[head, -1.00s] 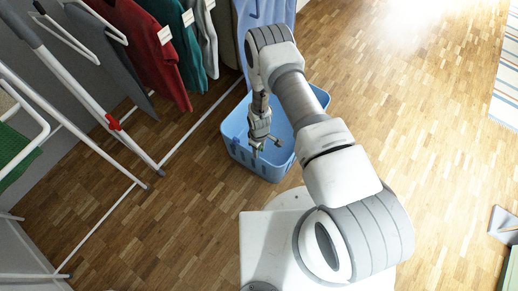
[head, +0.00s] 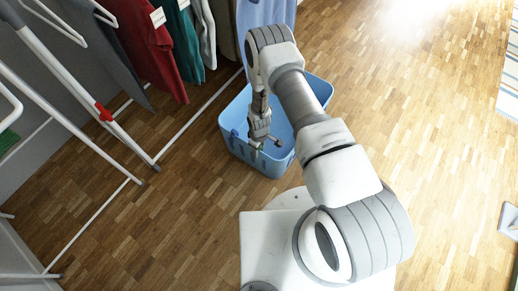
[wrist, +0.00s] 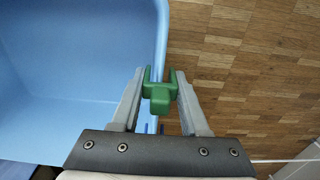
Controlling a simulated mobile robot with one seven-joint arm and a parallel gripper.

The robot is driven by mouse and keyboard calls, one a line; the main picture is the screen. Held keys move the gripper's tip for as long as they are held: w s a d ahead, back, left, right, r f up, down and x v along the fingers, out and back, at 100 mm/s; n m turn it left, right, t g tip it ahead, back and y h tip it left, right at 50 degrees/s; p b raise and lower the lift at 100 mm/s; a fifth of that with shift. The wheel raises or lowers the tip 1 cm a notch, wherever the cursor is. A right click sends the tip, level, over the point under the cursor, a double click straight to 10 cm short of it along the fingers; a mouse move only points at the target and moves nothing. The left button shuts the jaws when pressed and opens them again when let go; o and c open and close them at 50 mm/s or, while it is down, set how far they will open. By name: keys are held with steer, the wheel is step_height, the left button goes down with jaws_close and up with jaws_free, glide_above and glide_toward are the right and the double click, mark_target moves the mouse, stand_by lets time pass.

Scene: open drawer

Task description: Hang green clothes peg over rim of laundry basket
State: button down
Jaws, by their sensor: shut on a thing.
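The green clothes peg (wrist: 158,96) is between the two fingers of my gripper (wrist: 158,92) in the wrist view, and the gripper is shut on it. The light blue laundry basket (wrist: 75,55) fills the left of that view. Its rim runs down to the peg, and the peg's two prongs appear one on each side of it. I cannot tell how deep the peg sits on the rim. In the head view my gripper (head: 266,145) points down at the near side of the basket (head: 260,161). The peg is too small to make out there.
A clothes rail with hanging garments, including a red one (head: 150,50), stands behind and left of the basket. A white drying rack (head: 85,90) is at the left. Blue cloth (head: 265,20) hangs close behind the basket.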

steer(key=shift+f, duration=0.5)
steer(key=shift+c, duration=1.7)
jaws_free()
step_height(320, 180, up, 18)
steer(key=p, duration=0.6)
steer(key=shift+f, duration=0.25)
